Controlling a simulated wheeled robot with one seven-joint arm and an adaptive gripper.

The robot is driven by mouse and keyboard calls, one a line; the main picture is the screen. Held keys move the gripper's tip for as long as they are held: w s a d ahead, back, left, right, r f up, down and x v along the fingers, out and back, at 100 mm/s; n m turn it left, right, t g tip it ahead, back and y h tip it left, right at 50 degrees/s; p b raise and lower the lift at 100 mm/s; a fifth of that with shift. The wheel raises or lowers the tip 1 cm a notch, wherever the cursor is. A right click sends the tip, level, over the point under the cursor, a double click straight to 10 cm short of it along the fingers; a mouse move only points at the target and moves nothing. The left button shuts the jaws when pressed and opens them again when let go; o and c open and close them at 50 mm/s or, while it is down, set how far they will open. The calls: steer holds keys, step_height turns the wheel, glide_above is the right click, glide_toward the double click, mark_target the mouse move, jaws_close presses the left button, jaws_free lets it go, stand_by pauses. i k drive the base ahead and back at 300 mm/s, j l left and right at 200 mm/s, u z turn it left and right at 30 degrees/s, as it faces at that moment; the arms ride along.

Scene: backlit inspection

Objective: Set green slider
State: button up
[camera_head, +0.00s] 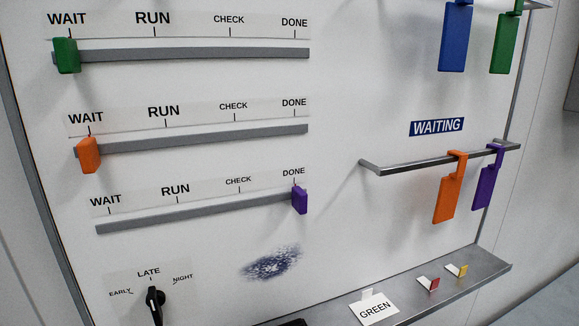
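The green slider (67,56) sits at the left end of the top grey track (190,54), under the WAIT label. The marks RUN, CHECK and DONE run to its right along the label strip (185,21). A white card (374,308) reading GREEN stands on the ledge at the bottom of the board. My gripper is not in view.
The orange slider (88,155) is at WAIT on the middle track; the purple slider (300,199) is at DONE on the lowest. Colored tags hang from rails at right, including an orange tag (449,190) beneath the WAITING sign (437,126). A black knob (154,300) is lower left.

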mark_target(66, 49)
steer(key=u, duration=1.7)
